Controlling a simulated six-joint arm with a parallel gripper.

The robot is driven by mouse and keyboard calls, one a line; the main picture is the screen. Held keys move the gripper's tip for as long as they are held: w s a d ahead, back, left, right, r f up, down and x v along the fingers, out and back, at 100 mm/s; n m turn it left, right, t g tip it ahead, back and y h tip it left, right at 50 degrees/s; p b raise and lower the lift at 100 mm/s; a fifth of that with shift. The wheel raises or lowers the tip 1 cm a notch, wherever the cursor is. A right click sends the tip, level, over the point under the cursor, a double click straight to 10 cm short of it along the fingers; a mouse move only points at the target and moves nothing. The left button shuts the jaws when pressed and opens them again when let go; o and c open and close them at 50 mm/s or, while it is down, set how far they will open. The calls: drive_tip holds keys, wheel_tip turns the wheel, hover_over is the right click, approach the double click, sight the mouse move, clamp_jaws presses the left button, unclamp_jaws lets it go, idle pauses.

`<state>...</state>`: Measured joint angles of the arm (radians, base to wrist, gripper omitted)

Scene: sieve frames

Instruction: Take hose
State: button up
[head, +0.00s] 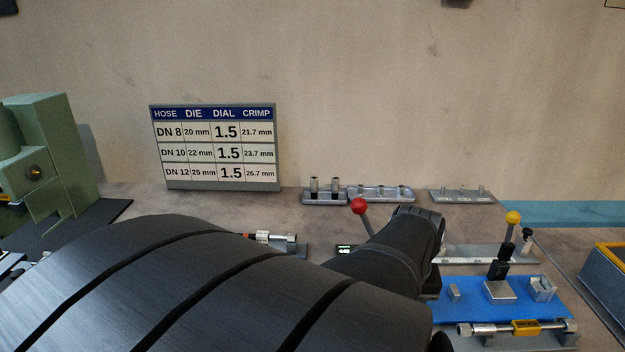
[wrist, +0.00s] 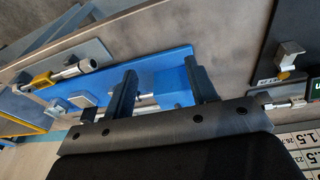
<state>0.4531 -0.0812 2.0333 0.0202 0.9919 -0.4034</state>
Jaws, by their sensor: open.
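My gripper (wrist: 160,68) is open in the wrist view, its two dark fingers apart above a blue mat (wrist: 150,65), with no hose seen between them. In the head view my dark arm hides it. A metal-ended piece with an orange-red band (head: 262,237) lies just past my arm in the head view; its left part is hidden. Another metal-ended rod with a yellow block (head: 525,327) lies along the front of the blue mat (head: 455,313). I cannot tell whether either piece is the hose.
A red-knobbed lever (head: 359,206) and a yellow-knobbed lever (head: 512,218) stand up near my arm. A green machine (head: 60,145) stands at the left. Grey racks (head: 462,197) and a hose chart (head: 216,146) line the wall. A blue-sided box (head: 605,290) sits at the right.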

drive_tip(key=w+a+r+n+y, duration=0.3)
drive_tip(key=w+a+r, duration=0.9)
drive_tip(key=w+a, duration=0.3)
drive_tip(key=n+g+h, duration=0.2)
drive_tip(key=n, duration=1.4)
hover_over(262, 233)
drive_tip(key=f, duration=1.4)
drive_tip(key=shift+w+a+f, duration=0.1)
drive_tip(key=shift+a+f, duration=0.2)
drive_tip(key=shift+f, duration=0.05)
drive_tip(key=shift+d+f, duration=0.2)
drive_tip(key=shift+f, duration=1.2)
drive_tip(key=shift+d+f, duration=0.15)
drive_tip(key=shift+f, duration=1.25)
clamp_jaws()
